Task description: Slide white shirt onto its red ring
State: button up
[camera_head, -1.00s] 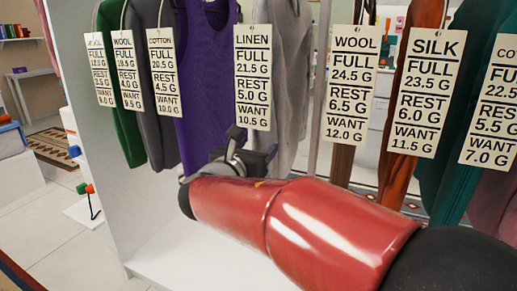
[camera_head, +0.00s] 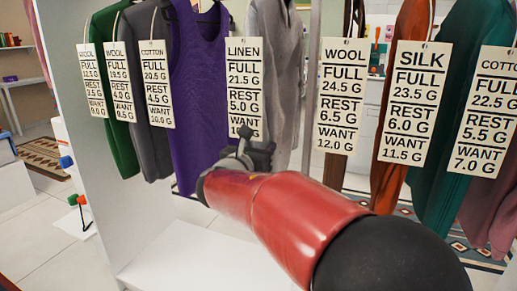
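A pale grey shirt (camera_head: 284,75) hangs in the middle of the wardrobe, partly behind a LINEN tag (camera_head: 245,90). It is the palest garment I can make out; I cannot tell if it is the white shirt. No red ring shows on the rail, whose top is out of the picture. My gripper (camera_head: 250,150) is at the end of my red arm, just below the LINEN tag and in front of the purple and pale grey garments. Its fingers are small, dark and seen from behind, so their opening and any contact are unclear.
A purple top (camera_head: 200,90), a dark grey garment (camera_head: 150,90) and a green one (camera_head: 118,130) hang at left. Orange (camera_head: 412,45) and teal (camera_head: 455,100) garments hang at right. Paper tags hang in front. The white wardrobe floor (camera_head: 205,260) is bare at left.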

jog(key=c, duration=0.8)
jog(key=shift+w+a+p, duration=0.65)
jog(key=shift+a+p, duration=0.1)
jog(key=shift+a, duration=1.05)
jog(key=shift+w+a+p, duration=0.65)
jog(key=shift+a+p, duration=0.1)
jog(key=shift+a, duration=1.1)
jog(key=shift+w+a+p, duration=0.65)
jog(key=shift+a+p, duration=0.1)
jog(key=shift+a, duration=1.05)
jog(key=o, duration=1.3)
jog(key=shift+d, duration=0.15)
jog(key=shift+s, duration=0.15)
jog(key=b+v, duration=0.1)
jog(key=v, duration=0.6)
jog(key=shift+s, duration=0.25)
jog(key=shift+s, duration=0.1)
